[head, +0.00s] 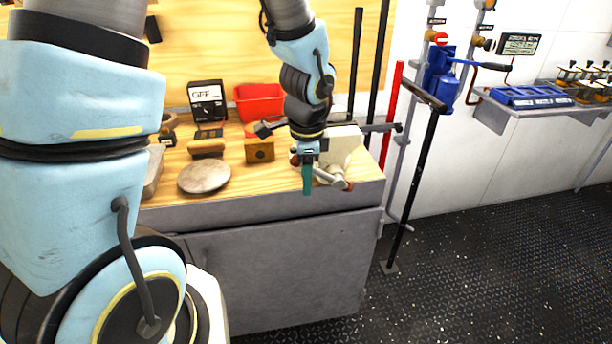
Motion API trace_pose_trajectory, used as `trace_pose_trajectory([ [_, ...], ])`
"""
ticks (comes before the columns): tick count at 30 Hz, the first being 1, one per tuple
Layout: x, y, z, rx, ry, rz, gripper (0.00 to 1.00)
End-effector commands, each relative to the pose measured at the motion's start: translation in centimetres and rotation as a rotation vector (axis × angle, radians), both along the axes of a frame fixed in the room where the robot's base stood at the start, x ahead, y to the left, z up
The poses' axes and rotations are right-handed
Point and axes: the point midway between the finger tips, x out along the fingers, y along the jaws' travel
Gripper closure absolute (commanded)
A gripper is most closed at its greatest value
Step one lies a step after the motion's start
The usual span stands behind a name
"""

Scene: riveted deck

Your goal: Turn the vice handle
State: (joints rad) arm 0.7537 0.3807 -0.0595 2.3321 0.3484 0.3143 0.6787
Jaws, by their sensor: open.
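The cream vice (345,143) stands at the front right corner of the wooden-topped bench (270,180). Its handle, a pale bar (330,178), sticks out at the front of the vice, over the bench's front edge. My gripper (307,185) points down just left of the handle, its teal finger in front of the vice's left side. The gripper is open and seems empty. The fingers overlap in this view, so I cannot tell whether they touch the handle. My wrist hides part of the vice's left and upper side.
A round grey disc (204,177), a small wooden block (260,150), a red bin (260,101) and a black-and-white box (207,103) sit on the bench left of the vice. A black post (413,185) with a blue hand pump (441,80) nearby stands right. The deck (490,260) is clear.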

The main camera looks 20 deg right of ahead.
Motion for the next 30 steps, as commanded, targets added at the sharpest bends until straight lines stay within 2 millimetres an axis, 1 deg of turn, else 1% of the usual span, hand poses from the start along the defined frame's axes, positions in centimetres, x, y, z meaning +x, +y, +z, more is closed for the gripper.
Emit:
trace_pose_trajectory([
  [3, 0.00, 0.01, 0.02, 0.000, 0.000, 0.000, 0.52],
  [4, 0.00, 0.01, 0.02, 0.000, 0.000, 0.000, 0.54],
  [16, 0.01, 0.02, 0.04, 0.000, 0.000, 0.000, 0.99],
  [17, 0.01, 0.02, 0.04, 0.000, 0.000, 0.000, 1.00],
  [30, 0.01, 0.02, 0.05, 0.000, 0.000, 0.000, 1.00],
])
